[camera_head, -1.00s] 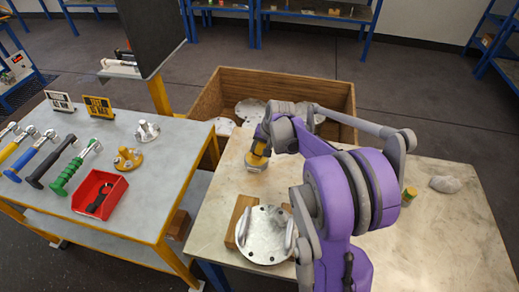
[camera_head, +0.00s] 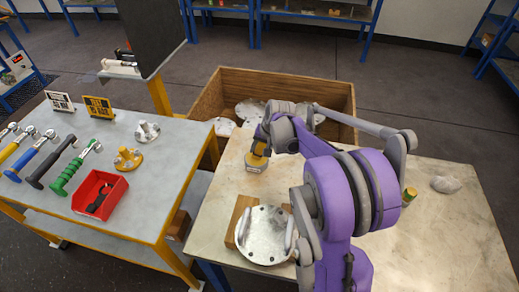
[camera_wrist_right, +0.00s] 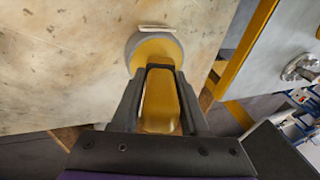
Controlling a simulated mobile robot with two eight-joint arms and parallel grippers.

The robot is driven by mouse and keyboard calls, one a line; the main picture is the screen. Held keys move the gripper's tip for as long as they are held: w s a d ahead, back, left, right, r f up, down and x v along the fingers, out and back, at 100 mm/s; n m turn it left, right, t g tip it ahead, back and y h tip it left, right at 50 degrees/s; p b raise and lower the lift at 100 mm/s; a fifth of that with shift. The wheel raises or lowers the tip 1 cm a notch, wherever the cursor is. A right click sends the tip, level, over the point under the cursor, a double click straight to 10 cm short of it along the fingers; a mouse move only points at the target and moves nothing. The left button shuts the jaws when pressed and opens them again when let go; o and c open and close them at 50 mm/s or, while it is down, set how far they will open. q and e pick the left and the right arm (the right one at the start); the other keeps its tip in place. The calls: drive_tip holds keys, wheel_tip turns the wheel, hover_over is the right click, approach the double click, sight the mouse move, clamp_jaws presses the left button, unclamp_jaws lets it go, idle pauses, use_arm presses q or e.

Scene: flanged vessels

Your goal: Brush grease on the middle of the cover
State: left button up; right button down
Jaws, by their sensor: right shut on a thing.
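The cover (camera_head: 265,240) is a round grey metal plate with bolt holes and two upright handles, lying on wooden blocks at the front of the pale table. My right gripper (camera_head: 261,146) is beyond it, low over the table. It is shut on the yellow handle (camera_wrist_right: 160,105) of what looks like the brush. The handle's far end meets a round grey-rimmed pot (camera_wrist_right: 132,50) with yellow inside, also seen in the head view (camera_head: 256,166). The bristles are hidden, so I cannot tell how deep they sit. My left gripper is not in view.
A wooden crate (camera_head: 333,88) with metal discs stands behind the table. A small yellow-green can (camera_head: 409,196) and a grey lump (camera_head: 446,184) lie to the right. My right arm covers the table's middle.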

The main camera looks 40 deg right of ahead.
drive_tip(key=shift+w+r+p, duration=0.1)
drive_tip(key=shift+r+p, duration=1.55)
drive_tip(key=shift+r, duration=1.7)
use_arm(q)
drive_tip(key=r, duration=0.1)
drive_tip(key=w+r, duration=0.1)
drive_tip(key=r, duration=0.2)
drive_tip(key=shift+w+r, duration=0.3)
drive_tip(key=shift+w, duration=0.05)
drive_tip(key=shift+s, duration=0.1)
